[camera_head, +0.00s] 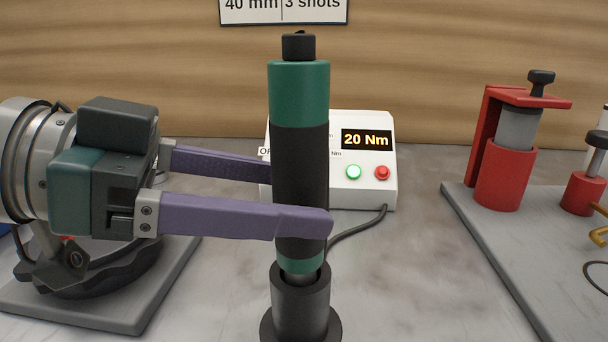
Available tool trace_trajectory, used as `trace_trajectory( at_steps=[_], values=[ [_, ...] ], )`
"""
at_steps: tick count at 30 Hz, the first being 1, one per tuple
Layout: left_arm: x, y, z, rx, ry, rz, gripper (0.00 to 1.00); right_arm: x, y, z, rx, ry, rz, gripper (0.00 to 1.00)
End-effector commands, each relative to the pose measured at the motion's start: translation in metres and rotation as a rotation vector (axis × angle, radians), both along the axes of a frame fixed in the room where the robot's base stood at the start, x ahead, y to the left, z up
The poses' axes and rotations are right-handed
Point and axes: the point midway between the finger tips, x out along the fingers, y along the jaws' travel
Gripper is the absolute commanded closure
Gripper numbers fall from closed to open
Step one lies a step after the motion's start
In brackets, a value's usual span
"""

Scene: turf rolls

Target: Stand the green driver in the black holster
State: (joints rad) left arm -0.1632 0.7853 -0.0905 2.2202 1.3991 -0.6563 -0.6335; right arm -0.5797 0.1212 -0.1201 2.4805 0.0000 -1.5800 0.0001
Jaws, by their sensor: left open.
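The green driver (299,95), with a dark grip and a black cap, stands upright in the middle of the head view. Its lower end sits in the mouth of the black holster (301,302), and a bit of bare metal shows just above the rim. My left gripper (300,205) comes in from the left with its purple fingers on either side of the driver's lower body. One finger passes in front of the driver and the other goes behind it, where its tip is hidden. The gripper is open around the driver. My right gripper is not in view.
A white controller (378,196) reading 20 Nm stands behind the driver, with a dark cable curving from it. A red clamp fixture (505,180) stands on a grey plate (500,250) at right. Another grey plate (110,312) lies under my left arm. Bare table shows right of the holster.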

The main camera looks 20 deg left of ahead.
Motion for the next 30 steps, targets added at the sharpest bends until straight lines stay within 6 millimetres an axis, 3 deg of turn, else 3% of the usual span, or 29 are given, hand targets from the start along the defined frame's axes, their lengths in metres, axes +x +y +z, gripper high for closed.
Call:
trace_trajectory(
  at_steps=[6,12,30],
  values=[
    [-0.025,0.029,0.007,0.003,0.004,-0.003,0.25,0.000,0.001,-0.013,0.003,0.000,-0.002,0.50],
    [-0.037,0.045,0.017,-0.004,0.003,-0.002,0.25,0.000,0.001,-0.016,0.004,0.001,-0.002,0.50],
    [-0.044,0.053,0.022,-0.001,0.000,-0.004,0.25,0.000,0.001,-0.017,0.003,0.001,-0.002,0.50]
  ],
)
